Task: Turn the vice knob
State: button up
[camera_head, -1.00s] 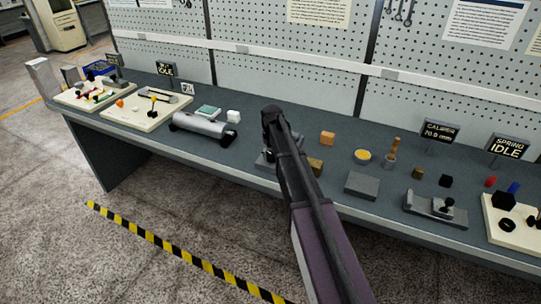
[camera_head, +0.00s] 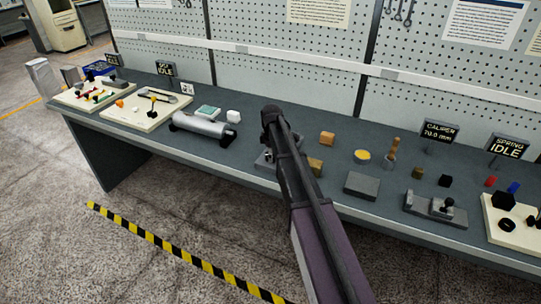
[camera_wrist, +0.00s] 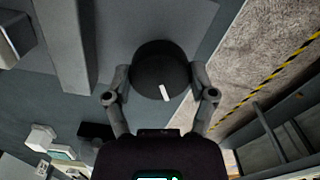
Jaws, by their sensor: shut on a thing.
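The vice knob (camera_wrist: 158,62) is a round black knob with a white mark, seen in the middle of the wrist view. My gripper (camera_wrist: 160,78) is shut on it, with one finger on each side of the knob. The grey vice body (camera_wrist: 62,45) shows beside the knob in the wrist view. In the head view a small part of the vice (camera_head: 263,160) shows at the bench's front, and my arm hides the rest of it, the knob and my fingers.
A silver cylinder (camera_head: 200,129) lies to the left on the bench (camera_head: 140,137). A grey block (camera_head: 361,186), a wooden block (camera_head: 327,138) and a yellow round piece (camera_head: 362,156) stand to the right. A pegboard wall (camera_head: 290,70) runs behind. The floor in front is clear.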

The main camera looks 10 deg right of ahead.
jog(key=n, duration=0.6)
jog(key=shift+w+n, duration=0.2)
jog(key=shift+n, duration=0.1)
jog(key=n, duration=0.5)
dwell(0.4)
jog(key=o, duration=1)
jog(key=shift+o, duration=0.2)
jog(key=shift+s, duration=0.1)
